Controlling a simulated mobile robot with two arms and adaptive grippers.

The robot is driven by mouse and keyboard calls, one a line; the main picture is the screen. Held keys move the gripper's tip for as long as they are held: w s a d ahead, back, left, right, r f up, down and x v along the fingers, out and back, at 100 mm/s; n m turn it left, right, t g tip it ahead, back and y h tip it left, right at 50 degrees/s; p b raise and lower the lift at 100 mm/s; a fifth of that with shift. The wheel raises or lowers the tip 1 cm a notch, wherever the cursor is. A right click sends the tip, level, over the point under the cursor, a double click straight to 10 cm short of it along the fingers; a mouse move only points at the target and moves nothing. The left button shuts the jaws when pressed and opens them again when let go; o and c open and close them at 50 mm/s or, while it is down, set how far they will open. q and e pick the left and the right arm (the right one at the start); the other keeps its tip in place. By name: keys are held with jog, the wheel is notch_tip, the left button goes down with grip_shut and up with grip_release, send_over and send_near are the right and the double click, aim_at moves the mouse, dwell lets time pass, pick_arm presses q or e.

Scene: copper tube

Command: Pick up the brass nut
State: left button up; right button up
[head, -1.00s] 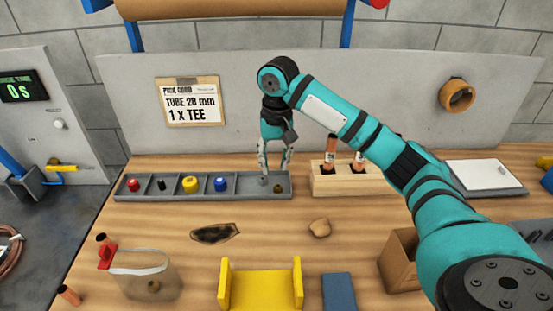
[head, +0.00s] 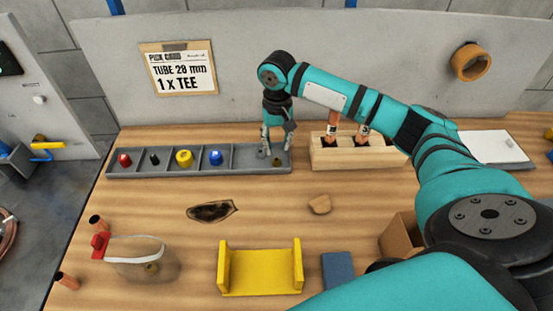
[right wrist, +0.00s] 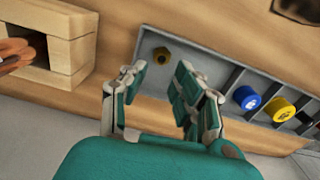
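The brass nut (head: 277,162) lies in the right end compartment of the grey divided tray (head: 228,168). It also shows in the right wrist view (right wrist: 161,56), as a small dark brass ring in the grey compartment. My right gripper (head: 276,150) points down over this end of the tray. In the right wrist view its two fingers (right wrist: 161,76) are spread apart, with nothing between them. The nut appears just beyond the gap between the fingertips, not gripped. My left gripper is not in view.
A wooden block with copper tubes (head: 352,150) stands right of the tray. The tray's other compartments hold red, black, yellow (head: 184,158) and blue parts. A yellow cradle (head: 261,272) and a clear bag (head: 140,260) are nearer. The grey panel (head: 250,60) stands behind.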

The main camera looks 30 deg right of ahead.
aim_at(277, 160)
jog(key=shift+s+f, duration=0.1)
jog(key=shift+f, duration=0.4)
jog(key=f, duration=0.2)
jog(key=f+p, duration=0.1)
jog(key=f, duration=0.1)
jog(key=shift+s+a+f+p, duration=0.2)
jog(key=shift+p, duration=0.1)
jog(key=shift+f, duration=0.3)
grip_shut()
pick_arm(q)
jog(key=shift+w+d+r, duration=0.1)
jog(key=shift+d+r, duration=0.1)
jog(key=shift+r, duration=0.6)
pick_arm(e)
jog(key=shift+r, duration=0.1)
